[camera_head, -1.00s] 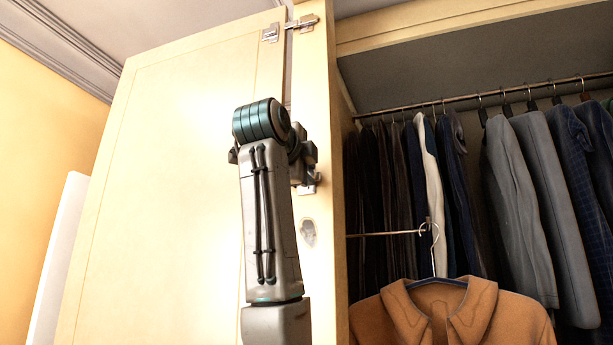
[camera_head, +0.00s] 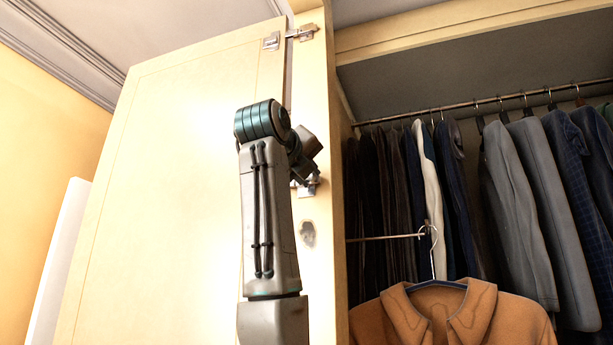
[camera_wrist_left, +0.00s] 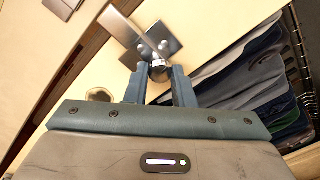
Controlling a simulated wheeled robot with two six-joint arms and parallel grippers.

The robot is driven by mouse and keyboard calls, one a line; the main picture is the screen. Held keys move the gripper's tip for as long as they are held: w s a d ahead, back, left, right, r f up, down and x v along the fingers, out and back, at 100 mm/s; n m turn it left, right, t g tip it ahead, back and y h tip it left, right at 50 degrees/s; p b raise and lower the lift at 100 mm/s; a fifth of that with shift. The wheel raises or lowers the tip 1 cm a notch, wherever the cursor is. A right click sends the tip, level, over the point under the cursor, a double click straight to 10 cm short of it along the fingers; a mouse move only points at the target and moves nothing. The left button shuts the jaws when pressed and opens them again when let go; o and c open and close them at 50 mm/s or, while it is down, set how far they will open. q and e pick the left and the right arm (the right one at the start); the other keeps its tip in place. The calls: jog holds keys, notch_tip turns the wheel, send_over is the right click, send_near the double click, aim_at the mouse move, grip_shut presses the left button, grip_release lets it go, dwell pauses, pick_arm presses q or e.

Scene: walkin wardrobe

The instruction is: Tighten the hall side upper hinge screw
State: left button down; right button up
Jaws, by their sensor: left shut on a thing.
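My left gripper (camera_wrist_left: 160,77) is shut on a small round metal hinge screw (camera_wrist_left: 159,70), which sits between its two fingertips. The screw is at the lower edge of a metal hinge plate (camera_wrist_left: 163,42) fixed to the pale wood. In the head view the left gripper (camera_head: 304,158) is tilted and partly hidden behind my wrist, close to a hinge (camera_head: 309,188) on the cabinet post. Another metal hinge (camera_head: 299,33) is higher up, at the top of the door and post, with nothing touching it. My right gripper is not in view.
The large pale door (camera_head: 170,150) stands on the left, beside the post (camera_head: 316,270). A brown jacket (camera_head: 465,315) hangs low on the right. Several dark clothes hang from a rail (camera_head: 450,107) inside the wardrobe. A worn patch (camera_head: 308,233) marks the post.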

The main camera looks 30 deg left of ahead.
pick_arm(q)
jog(key=shift+f+m, duration=0.1)
jog(key=shift+m, duration=0.4)
jog(key=c, duration=1.2)
grip_release()
jog(key=shift+c, duration=0.2)
jog(key=shift+s, duration=0.1)
jog(key=b+v, duration=0.4)
jog(key=v, duration=0.6)
jog(key=shift+s, duration=0.3)
